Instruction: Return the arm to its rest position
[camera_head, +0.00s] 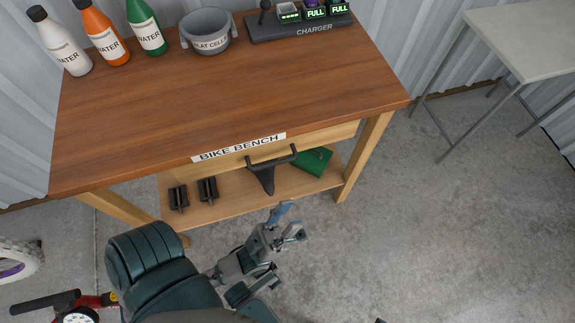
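My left arm comes in from the bottom left, with dark green links. Its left gripper (293,221) is in front of the bike bench (215,110), over the grey floor and below the bench top. Its two fingers stand apart, and nothing shows between them. My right gripper is not in view; only a tiny dark bit shows at the bottom edge, too small to identify.
Water bottles in white (60,42), orange (102,33) and green (146,27), a grey flat-cell bucket (208,31) and a charger (298,24) stand along the bench's back. A grey table (530,38) stands at right. The floor (450,230) at right is clear.

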